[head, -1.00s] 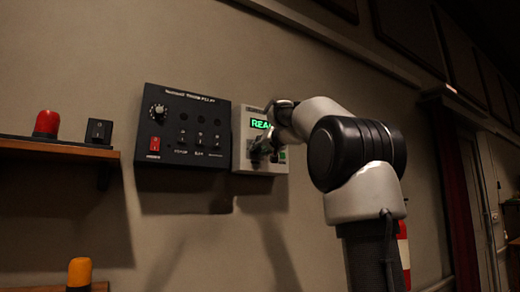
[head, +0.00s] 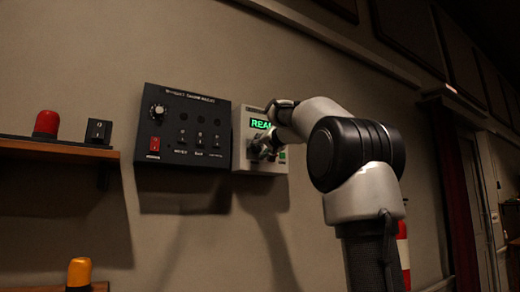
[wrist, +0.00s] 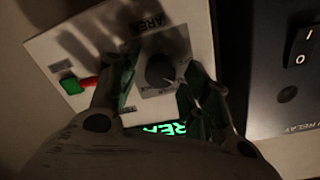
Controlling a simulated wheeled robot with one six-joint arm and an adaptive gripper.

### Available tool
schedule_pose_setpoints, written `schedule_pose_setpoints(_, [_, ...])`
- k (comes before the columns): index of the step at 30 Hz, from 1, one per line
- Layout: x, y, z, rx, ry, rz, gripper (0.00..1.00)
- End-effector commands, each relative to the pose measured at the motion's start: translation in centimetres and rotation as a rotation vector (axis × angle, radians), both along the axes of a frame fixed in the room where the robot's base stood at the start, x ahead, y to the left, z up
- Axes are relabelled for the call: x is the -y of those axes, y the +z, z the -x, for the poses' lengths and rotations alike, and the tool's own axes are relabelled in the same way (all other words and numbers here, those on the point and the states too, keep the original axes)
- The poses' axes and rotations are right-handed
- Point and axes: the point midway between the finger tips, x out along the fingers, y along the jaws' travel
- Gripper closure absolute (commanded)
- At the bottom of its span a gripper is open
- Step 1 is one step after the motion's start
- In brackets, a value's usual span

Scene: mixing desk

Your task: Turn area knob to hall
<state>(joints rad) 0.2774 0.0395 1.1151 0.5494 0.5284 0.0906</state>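The area knob (wrist: 160,70) is a dark round knob with a pale pointer mark, on a light panel (wrist: 65,45) under a label reading AREA, upside down in the wrist view. My gripper (wrist: 162,75) is open, with one finger on each side of the knob. Small gaps seem to show between fingers and knob; contact is hard to tell. In the head view my gripper (head: 264,148) is at the light panel (head: 258,168) and hides the knob. The hall marking cannot be read.
The panel has a lit green display (head: 260,124), partly covered, and a green button (wrist: 70,86) beside a red part (wrist: 90,82). A black switch panel (head: 185,170) hangs close beside it. A shelf (head: 50,147) with a red-capped object (head: 46,124) is further left.

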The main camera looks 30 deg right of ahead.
Motion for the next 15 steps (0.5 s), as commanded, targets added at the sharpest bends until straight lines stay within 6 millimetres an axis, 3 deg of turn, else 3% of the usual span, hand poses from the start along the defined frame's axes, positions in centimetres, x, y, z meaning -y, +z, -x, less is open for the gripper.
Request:
schedule_pose_setpoints(10, [0.0, 0.0, 0.4, 0.0, 0.0, 0.001, 0.48])
schedule_pose_setpoints(15, [0.0, 0.3, 2.9, 0.002, -0.001, 0.0, 0.48])
